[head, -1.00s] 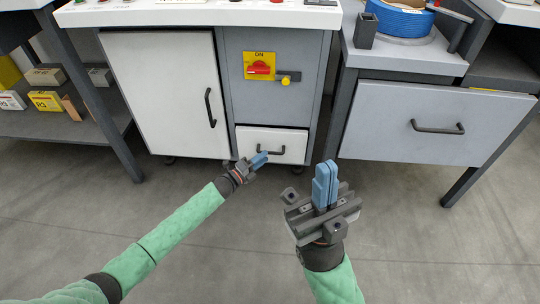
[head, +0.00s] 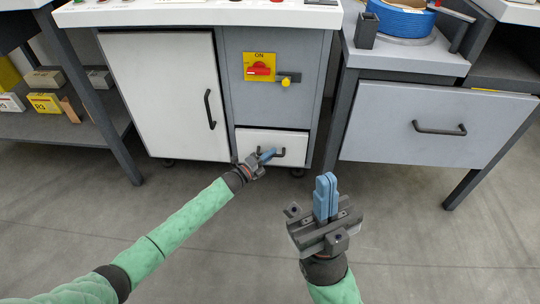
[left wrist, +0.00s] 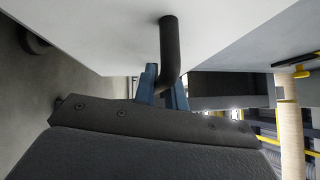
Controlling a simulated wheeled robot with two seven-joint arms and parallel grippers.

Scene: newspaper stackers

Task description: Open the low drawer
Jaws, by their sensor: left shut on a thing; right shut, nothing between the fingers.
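The low drawer (head: 290,139) is the small white front at the bottom of the grey cabinet in the head view. A thin dark gap runs along its top edge; I cannot tell clearly how far it stands out. Its dark bar handle (head: 282,154) is partly hidden by my left gripper (head: 266,156). In the left wrist view the handle (left wrist: 168,45) runs down between the blue fingers of my left gripper (left wrist: 163,88), which is shut on it. My right gripper (head: 326,197) is shut and empty, in front of the cabinet and to the right.
A white cabinet door (head: 165,95) with a vertical handle is left of the drawer. A yellow panel with a red switch (head: 259,69) is above it. A wide grey drawer (head: 435,115) is at the right. The floor (head: 430,245) in front is clear.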

